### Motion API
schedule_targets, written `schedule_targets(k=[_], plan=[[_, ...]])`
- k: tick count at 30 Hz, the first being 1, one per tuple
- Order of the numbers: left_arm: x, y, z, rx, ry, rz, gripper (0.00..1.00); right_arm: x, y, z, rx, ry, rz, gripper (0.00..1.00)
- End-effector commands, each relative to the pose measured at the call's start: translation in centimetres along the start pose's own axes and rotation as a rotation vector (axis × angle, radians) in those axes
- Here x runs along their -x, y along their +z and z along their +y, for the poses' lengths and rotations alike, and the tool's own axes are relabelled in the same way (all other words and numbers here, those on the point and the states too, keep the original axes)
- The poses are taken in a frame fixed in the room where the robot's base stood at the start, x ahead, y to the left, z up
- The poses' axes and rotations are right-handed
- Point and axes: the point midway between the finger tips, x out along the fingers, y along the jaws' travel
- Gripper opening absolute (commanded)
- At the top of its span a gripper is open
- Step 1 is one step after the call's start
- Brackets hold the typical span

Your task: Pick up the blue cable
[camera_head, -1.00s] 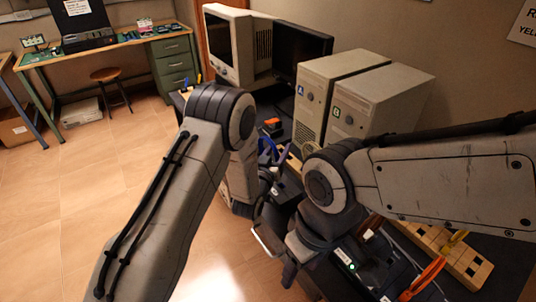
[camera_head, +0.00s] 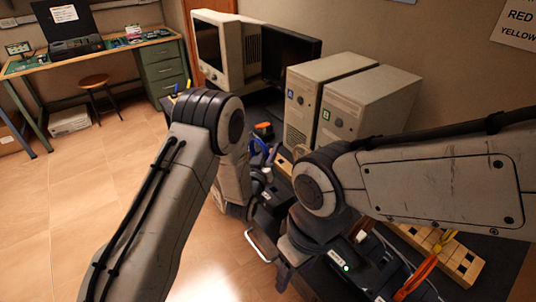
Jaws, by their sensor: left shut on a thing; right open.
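The blue cable (camera_head: 260,150) shows as a small piece just right of my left arm's elbow, and most of it is hidden. My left gripper (camera_head: 266,172) is largely hidden behind my arms, next to the cable, and is shut on it as far as I can see. My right gripper (camera_head: 268,246) is lower, toward the table's front edge, and is open. Its fingers are partly hidden by my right arm, and I see nothing between them.
Two beige computer towers (camera_head: 346,106) stand at the back of the table, beside a dark monitor (camera_head: 290,55) and a beige monitor (camera_head: 222,50). Orange cables (camera_head: 418,276) and a wooden block with holes (camera_head: 455,262) lie at the right. Open floor (camera_head: 95,200) is at the left.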

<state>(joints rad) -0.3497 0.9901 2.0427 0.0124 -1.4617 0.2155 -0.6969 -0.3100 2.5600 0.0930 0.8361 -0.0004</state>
Motion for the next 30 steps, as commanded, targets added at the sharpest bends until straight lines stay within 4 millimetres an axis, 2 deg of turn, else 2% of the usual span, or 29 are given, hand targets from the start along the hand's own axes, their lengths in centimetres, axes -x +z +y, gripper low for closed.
schedule_targets(k=[7,12,19,24,30], plan=[[0.0,-3.6,0.8,0.0,0.002,0.008,0.0,-0.9,0.1,0.1,0.0,0.0,0.0,0.57],[-0.2,-4.8,5.6,0.001,0.009,0.006,0.0,-1.7,0.1,0.1,0.0,0.0,0.0,0.57],[-0.5,-6.5,10.5,0.001,0.006,0.005,0.0,-2.5,0.1,0.2,0.0,0.0,0.0,0.57],[-0.7,-7.3,12.6,0.0,0.003,0.004,0.0,-2.7,0.1,0.2,0.0,0.0,0.0,0.57],[-0.7,-7.7,13.6,0.0,0.001,0.002,0.0,-2.8,0.1,0.2,0.0,0.0,0.0,0.57]])
